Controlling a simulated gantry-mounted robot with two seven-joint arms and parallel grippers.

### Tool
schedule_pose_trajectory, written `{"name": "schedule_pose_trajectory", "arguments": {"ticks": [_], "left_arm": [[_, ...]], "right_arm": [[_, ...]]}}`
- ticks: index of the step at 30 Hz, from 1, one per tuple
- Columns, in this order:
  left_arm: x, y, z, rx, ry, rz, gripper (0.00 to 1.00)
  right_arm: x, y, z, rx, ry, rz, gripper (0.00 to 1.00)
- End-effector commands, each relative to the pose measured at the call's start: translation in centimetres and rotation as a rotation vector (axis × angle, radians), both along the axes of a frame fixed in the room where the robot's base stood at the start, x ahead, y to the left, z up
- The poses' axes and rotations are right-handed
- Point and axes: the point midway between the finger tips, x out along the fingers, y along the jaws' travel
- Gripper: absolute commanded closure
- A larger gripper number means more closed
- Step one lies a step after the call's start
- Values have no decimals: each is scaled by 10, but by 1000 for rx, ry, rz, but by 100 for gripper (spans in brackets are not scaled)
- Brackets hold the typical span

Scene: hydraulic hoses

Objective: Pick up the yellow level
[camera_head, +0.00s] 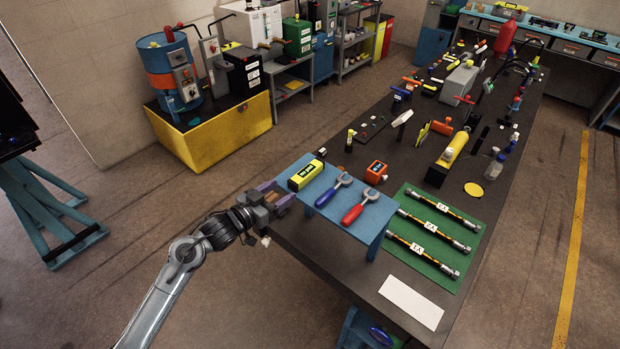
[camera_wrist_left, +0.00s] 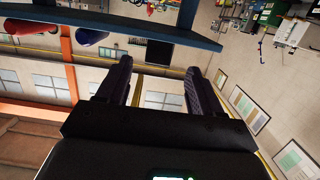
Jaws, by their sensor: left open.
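The yellow level (camera_head: 306,175) is a short yellow block with a dark labelled face. It lies on the left end of a small blue stand (camera_head: 345,222) on the dark table. My left gripper (camera_head: 279,196) is open and empty at the stand's left edge, just left of the level and apart from it. In the left wrist view the two dark fingers of my left gripper (camera_wrist_left: 157,76) are spread with nothing between them. The blue stand's edge (camera_wrist_left: 110,20) crosses the top of that view. I cannot make out the level there. My right gripper is not in view.
A blue-handled tool (camera_head: 333,190) and a red-handled tool (camera_head: 358,207) lie on the stand, right of the level. A green mat (camera_head: 452,282) with three hoses lies further right. A white sheet (camera_head: 411,302) lies in front. An orange device (camera_head: 376,172) stands behind the stand.

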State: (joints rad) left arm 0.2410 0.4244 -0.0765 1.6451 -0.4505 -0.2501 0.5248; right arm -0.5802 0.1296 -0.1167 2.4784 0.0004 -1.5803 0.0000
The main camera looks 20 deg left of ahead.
Motion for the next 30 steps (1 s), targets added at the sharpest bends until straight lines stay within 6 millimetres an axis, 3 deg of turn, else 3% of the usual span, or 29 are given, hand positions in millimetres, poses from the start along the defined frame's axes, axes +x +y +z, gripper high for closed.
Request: {"name": "schedule_pose_trajectory", "arguments": {"ticks": [9,17,30], "left_arm": [[39,-15,-1,-2,-5,2,34],[50,-21,-2,-1,-4,0,34],[90,-42,-5,-1,-3,0,34]], "right_arm": [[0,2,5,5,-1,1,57],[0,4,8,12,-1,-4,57],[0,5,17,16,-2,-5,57]]}}
